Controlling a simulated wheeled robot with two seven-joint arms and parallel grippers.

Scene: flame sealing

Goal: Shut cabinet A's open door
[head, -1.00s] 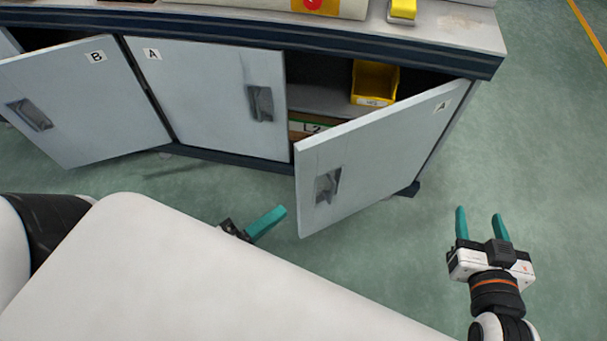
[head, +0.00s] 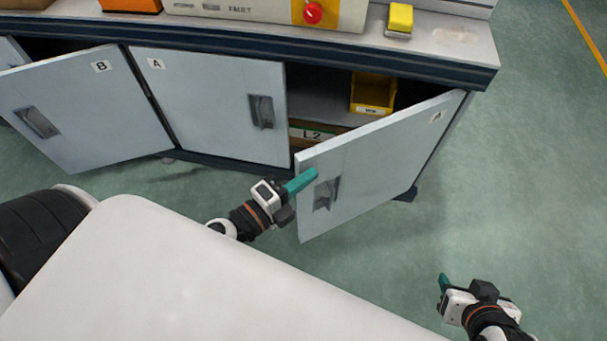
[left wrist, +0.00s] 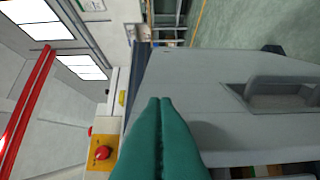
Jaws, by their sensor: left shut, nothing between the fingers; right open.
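Cabinet A's open door (head: 385,160) is a light grey panel marked A, hinged at its right edge and swung out from the cabinet. Its recessed handle (head: 326,193) is near the free left edge. The door also shows in the left wrist view (left wrist: 215,85), with the handle (left wrist: 280,92) to the right. My left gripper (head: 314,174) is shut and empty, its teal fingertips overlapping the door near its free edge; I cannot tell whether they touch it. The closed fingers (left wrist: 160,102) show in the left wrist view. My right gripper (head: 445,285) is open and empty, low at the right.
Cabinet A's other door (head: 210,100) is shut. Cabinet B's door (head: 85,110) stands open at the left. Open floor (head: 540,170) lies at the right.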

